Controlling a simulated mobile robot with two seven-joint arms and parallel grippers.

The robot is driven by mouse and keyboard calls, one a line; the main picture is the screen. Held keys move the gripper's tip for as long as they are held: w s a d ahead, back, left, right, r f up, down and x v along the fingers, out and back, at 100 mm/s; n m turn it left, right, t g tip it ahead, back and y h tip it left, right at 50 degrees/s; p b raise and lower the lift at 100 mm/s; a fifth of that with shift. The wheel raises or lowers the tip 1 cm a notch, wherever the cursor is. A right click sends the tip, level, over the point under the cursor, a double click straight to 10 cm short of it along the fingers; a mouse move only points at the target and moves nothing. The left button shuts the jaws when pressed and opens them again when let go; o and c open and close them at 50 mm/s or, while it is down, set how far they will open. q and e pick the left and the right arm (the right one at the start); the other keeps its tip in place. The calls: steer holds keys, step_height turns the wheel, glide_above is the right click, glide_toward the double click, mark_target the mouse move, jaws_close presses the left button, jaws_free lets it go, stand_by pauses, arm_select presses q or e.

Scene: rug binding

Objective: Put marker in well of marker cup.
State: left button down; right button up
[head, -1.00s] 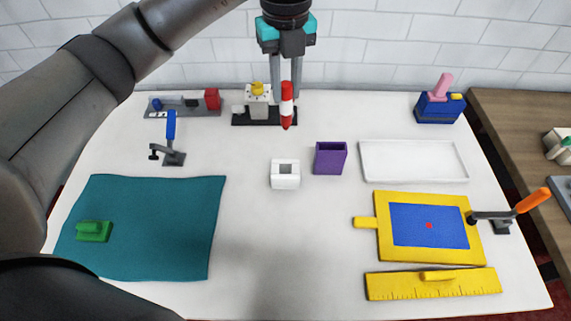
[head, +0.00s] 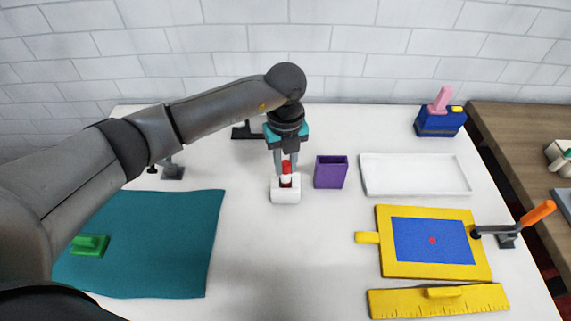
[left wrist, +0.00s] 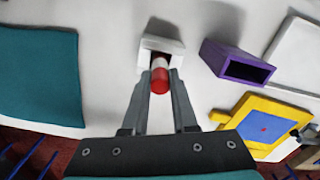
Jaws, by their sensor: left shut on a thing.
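The marker (head: 286,173), red with a white band, stands upright between the fingers of my left gripper (head: 286,170), which is shut on it. It also shows in the left wrist view (left wrist: 160,78). The white marker cup (head: 285,196) is a small block directly below the gripper; it shows partly in the left wrist view (left wrist: 150,56). The marker's lower end is at the cup's top opening. The fingers and marker hide the well, so I cannot tell how deep the tip sits. My right gripper is out of view.
A purple open box (head: 331,172) stands close right of the cup. A white tray (head: 415,190), a yellow-framed blue board (head: 432,270) and a yellow ruler (head: 438,301) lie further right. A teal cloth (head: 165,240) lies left. The table's front middle is clear.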

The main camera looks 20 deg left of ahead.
arm_select(q)
steer(key=shift+f, duration=0.3)
steer(key=c, duration=1.2)
jaws_free()
steer(key=shift+f, duration=0.1)
steer(key=o, duration=0.5)
step_height(320, 180, up, 12)
steer(key=p, duration=0.1)
steer(key=shift+r, duration=0.25)
